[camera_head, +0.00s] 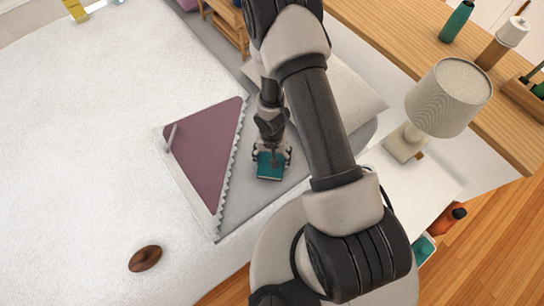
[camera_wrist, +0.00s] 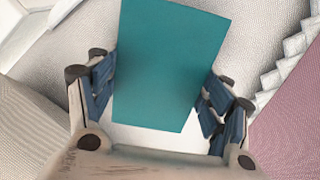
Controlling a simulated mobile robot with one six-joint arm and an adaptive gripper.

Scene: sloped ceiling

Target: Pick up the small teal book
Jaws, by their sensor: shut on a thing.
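The small teal book (camera_head: 270,167) is at my gripper (camera_head: 272,152) over the grey bedding in the head view. In the wrist view the teal book (camera_wrist: 170,65) fills the upper middle, between the two blue-padded fingers of my gripper (camera_wrist: 160,100). My gripper is shut on the book, with a finger at each side edge. I cannot tell whether the book still touches the bedding below.
A mauve triangular cloth (camera_head: 208,150) with a jagged edge lies left of the gripper. A brown oval object (camera_head: 145,258) sits on the white bed (camera_head: 75,180). A lamp (camera_head: 448,98) stands on a white nightstand (camera_head: 425,185) at right. A wooden shelf (camera_head: 400,45) runs behind.

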